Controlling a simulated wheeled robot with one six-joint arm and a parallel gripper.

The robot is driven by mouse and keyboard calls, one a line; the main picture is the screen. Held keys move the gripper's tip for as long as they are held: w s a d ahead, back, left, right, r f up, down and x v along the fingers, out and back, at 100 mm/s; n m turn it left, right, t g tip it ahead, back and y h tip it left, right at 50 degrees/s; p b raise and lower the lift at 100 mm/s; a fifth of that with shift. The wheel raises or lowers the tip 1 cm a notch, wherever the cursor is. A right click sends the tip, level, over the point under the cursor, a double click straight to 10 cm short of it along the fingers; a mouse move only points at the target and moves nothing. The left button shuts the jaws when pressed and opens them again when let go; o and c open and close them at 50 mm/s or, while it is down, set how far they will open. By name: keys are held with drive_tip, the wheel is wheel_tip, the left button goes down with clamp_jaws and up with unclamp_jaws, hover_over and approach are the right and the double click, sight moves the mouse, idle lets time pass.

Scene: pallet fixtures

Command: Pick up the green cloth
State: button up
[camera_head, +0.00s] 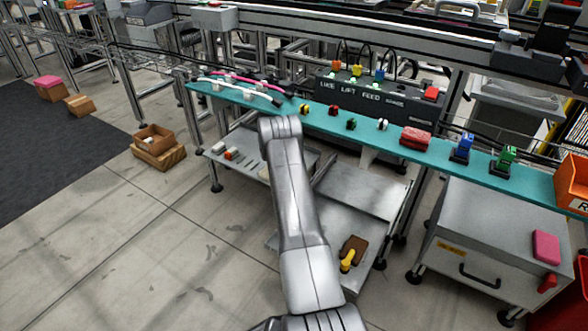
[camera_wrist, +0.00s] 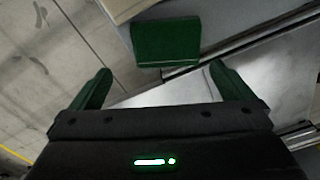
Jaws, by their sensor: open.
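The green cloth (camera_wrist: 165,42) shows in the wrist view as a dark green, flat, folded-looking piece near the top middle. It lies at the edge of a grey surface. My gripper (camera_wrist: 159,69) is open, with its two green fingers spread wide and nothing between them. The cloth is ahead of the fingertips, apart from them, and roughly centred between them. In the head view my arm reaches toward the lower shelf under the teal bench, and the gripper is hidden. I cannot make out the green cloth in that view.
The teal bench (camera_head: 378,135) carries small coloured blocks, cables and a red bundle (camera_head: 415,138) above the lower metal shelf (camera_head: 365,190). A grey cabinet (camera_head: 490,235) with a pink cloth (camera_head: 546,247) stands at right. A yellow-handled tool (camera_head: 347,260) lies low down. Left floor has free room.

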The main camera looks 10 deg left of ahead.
drive_tip(key=shift+w+d+f, duration=0.15)
drive_tip(key=shift+w+d, duration=0.1)
drive_tip(key=shift+w, duration=0.25)
drive_tip(key=shift+w+f, duration=0.1)
drive_tip(key=shift+f, duration=0.2)
wheel_tip(320, 180, down, 6)
drive_tip(key=b, duration=0.3)
drive_tip(key=shift+f, duration=0.25)
drive_tip(key=c, duration=0.8)
drive_tip(key=shift+r, duration=0.15)
